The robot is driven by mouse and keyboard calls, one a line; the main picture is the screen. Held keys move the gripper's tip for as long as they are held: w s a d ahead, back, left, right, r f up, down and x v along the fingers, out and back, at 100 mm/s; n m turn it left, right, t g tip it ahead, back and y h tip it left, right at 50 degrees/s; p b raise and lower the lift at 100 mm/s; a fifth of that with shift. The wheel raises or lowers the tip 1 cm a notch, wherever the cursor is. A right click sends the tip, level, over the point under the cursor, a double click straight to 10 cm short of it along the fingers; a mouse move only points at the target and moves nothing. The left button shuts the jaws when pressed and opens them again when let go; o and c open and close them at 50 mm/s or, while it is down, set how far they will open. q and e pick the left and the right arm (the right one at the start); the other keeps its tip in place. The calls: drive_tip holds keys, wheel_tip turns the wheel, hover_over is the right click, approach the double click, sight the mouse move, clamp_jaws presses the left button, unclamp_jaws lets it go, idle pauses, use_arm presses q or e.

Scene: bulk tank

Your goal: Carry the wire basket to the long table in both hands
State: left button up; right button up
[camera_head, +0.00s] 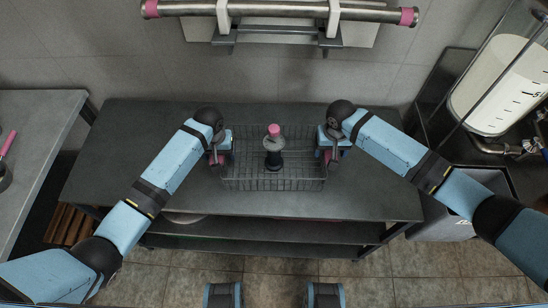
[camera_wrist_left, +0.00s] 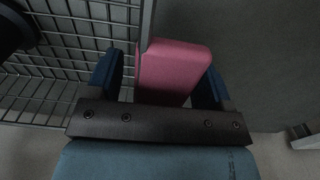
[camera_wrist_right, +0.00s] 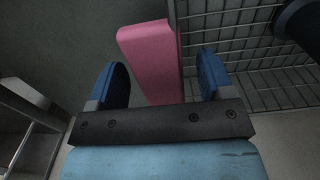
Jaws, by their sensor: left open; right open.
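The wire basket (camera_head: 255,181) stands on a dark grey table. A black object with a pink top (camera_head: 273,150) is inside it. A pink handle is at each end. My left gripper (camera_head: 216,160) is at the basket's left end. In the left wrist view its open fingers stand either side of the left pink handle (camera_wrist_left: 175,72). My right gripper (camera_head: 330,158) is at the right end. In the right wrist view its open fingers stand either side of the right pink handle (camera_wrist_right: 150,60). I cannot tell whether any finger touches a handle.
The dark table (camera_head: 120,140) has clear surface left and right of the basket. A lighter grey table (camera_head: 40,125) stands at the far left. A white graduated tank (camera_head: 498,85) with pipes stands at the right. A metal pipe with pink ends (camera_head: 280,10) is on the back wall.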

use_arm(q)
drive_tip(key=c, duration=1.2)
use_arm(e)
drive_tip(key=c, duration=1.2)
use_arm(q)
drive_tip(key=shift+c, duration=0.2)
use_arm(e)
drive_tip(key=shift+c, duration=0.2)
use_arm(q)
drive_tip(key=shift+r, duration=0.2)
use_arm(e)
drive_tip(key=shift+r, duration=0.2)
